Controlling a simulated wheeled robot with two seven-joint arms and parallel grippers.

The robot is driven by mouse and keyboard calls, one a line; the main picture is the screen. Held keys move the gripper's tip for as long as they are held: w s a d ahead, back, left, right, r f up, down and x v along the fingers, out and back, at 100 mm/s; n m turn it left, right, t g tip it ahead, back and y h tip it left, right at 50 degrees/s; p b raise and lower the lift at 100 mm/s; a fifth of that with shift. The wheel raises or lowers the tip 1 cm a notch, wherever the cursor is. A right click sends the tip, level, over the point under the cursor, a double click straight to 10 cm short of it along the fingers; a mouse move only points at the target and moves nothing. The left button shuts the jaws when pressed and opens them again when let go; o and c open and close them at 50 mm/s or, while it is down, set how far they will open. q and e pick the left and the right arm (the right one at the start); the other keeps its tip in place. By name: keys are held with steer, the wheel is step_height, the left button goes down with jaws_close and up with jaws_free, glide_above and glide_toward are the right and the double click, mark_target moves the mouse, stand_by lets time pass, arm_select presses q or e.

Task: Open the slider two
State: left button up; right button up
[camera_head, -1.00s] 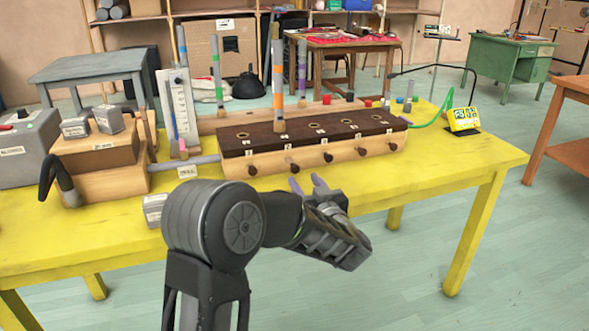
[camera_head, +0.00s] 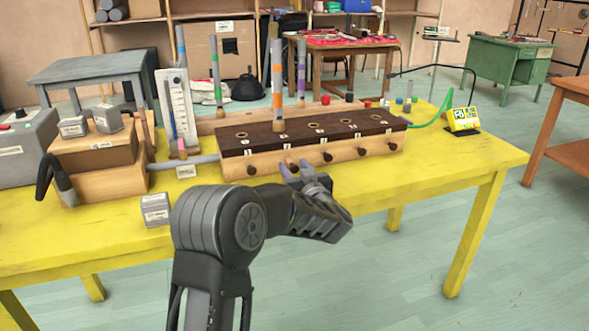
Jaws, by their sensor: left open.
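A long wooden box (camera_head: 233,167) with a dark top stands on the yellow table. A row of round brown slider knobs runs along its front face, under numbered labels. The slider two knob (camera_head: 291,163) is second from the left. My right gripper is out of view.
Coloured tubes (camera_head: 278,80) stand upright at the box. A grey pipe (camera_head: 184,162) joins its left end to a wooden block (camera_head: 108,185). A small grey block (camera_head: 155,209) lies near the front edge.

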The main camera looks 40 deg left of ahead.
arm_select(q)
jaws_close()
stand_by(1.3)
